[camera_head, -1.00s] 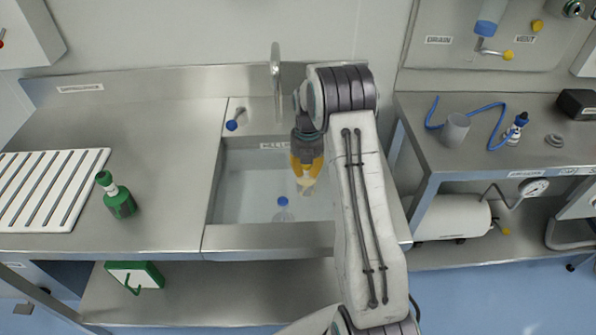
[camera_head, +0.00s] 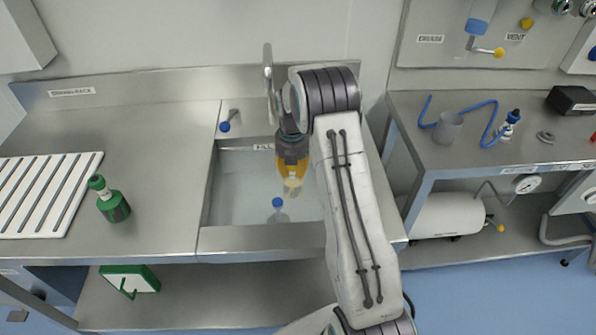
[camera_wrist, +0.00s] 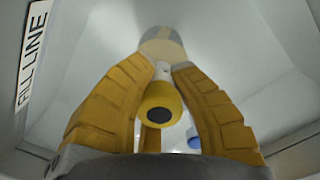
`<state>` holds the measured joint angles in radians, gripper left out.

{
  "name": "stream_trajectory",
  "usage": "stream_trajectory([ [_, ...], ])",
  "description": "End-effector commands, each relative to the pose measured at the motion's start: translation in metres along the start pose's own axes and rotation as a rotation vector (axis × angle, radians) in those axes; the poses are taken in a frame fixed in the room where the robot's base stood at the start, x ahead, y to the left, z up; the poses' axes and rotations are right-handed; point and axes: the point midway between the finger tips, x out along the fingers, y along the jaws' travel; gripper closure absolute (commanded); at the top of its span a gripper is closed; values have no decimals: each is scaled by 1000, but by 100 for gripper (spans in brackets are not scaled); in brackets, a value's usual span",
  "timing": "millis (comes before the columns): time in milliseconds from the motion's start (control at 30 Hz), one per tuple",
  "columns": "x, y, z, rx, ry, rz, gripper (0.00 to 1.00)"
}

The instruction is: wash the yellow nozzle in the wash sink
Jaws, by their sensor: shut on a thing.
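The wash sink (camera_head: 211,205) is a steel basin in the counter with a pale, water-like surface inside. My gripper (camera_head: 292,182) points down into it, with its orange fingers closed. In the wrist view my gripper (camera_wrist: 160,95) is shut on the yellow nozzle (camera_wrist: 160,104), which has a yellow knob with a dark end and a pale stem. A wider, blurred yellowish part of it lies beyond the fingertips. In the head view only a little of the nozzle (camera_head: 292,188) shows at the fingertips. I cannot tell how deep it is in the water.
A blue-capped thing (camera_head: 278,208) stands in the sink near the fingers; its blue top (camera_wrist: 193,138) shows in the wrist view. A tap (camera_head: 268,75) rises behind the sink. A green bottle (camera_head: 112,205) and a white slotted rack (camera_head: 45,195) are on the left counter.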

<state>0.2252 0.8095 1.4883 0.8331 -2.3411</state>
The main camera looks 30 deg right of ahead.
Motion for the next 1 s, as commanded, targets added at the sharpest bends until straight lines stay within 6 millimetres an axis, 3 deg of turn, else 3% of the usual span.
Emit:
stream_trajectory([
  [367, -6, 1, 0, 0, -1, 1, 100],
  [1000, -74, 1, 0, 0, -1, 1, 100],
])
